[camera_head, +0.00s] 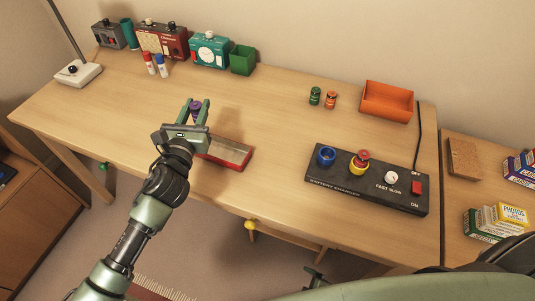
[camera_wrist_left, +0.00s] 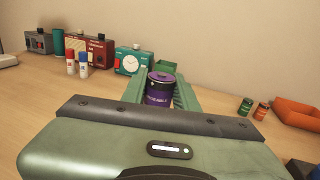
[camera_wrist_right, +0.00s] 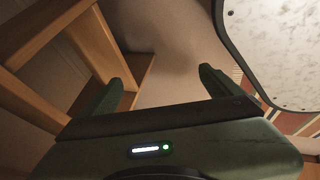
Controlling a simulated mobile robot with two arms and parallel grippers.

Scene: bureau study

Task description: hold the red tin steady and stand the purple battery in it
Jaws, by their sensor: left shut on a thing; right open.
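My left gripper (camera_head: 196,110) is shut on the purple battery (camera_wrist_left: 160,90), which stands upright between its fingers. In the head view the battery (camera_head: 195,107) is partly hidden by the gripper. The red tin (camera_head: 241,163) is an open, shallow, red-rimmed box on the desk near its front edge. It lies just right of the left gripper, which hides its left part. I cannot tell from these views how high the battery is above the desk. My right gripper (camera_wrist_right: 163,80) is open and empty, away from the desktop, over the floor beside wooden furniture.
The battery charger (camera_head: 325,187) with coloured sockets lies at the desk's right front. The desk's middle is clear.

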